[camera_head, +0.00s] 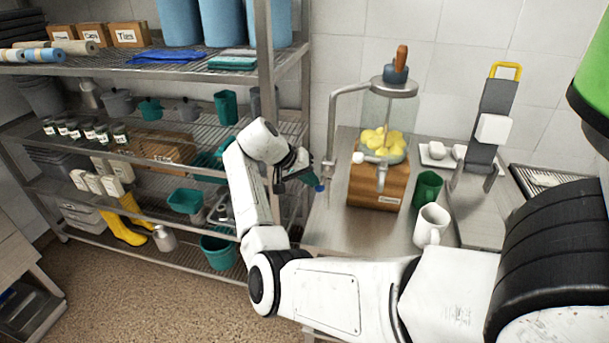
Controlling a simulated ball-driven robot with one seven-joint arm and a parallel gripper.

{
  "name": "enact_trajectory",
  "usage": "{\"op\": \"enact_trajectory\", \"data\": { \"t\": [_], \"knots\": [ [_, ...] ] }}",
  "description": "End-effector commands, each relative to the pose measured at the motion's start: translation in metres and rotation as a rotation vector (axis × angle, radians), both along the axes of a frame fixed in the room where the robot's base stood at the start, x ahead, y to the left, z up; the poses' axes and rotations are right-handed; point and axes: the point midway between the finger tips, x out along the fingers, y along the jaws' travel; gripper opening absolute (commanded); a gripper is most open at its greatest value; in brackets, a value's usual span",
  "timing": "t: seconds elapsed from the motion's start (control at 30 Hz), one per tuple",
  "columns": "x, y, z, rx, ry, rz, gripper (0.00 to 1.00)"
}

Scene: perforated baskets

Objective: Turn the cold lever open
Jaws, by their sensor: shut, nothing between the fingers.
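My gripper (312,179) is at the left edge of the metal counter, in the middle of the view. It is dark, small in the picture, and its fingers are shut with nothing seen between them. A small blue tip (320,187) shows right at the fingertips. It may be the cold lever, but I cannot tell for sure, nor whether the fingers touch it. No other part that is clearly a cold lever shows. A bent metal pipe (331,125) comes down just right of my gripper.
The counter (335,226) holds a clear vessel (374,110) with yellow pieces on a wooden box (378,188), a green cup (427,190), a white mug (431,226) and a grey slicer-like device (487,125). A wire shelf (160,71) with bins stands left, close behind my arm.

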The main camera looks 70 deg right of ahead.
Motion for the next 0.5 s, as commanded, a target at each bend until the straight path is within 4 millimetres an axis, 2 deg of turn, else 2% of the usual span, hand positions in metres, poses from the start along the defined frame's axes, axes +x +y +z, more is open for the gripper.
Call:
{"op": "enact_trajectory", "data": {
  "t": [0.5],
  "knots": [
    [-0.0053, -0.0003, -0.0106, 0.003, -0.002, 0.001, 0.0]
  ]
}}
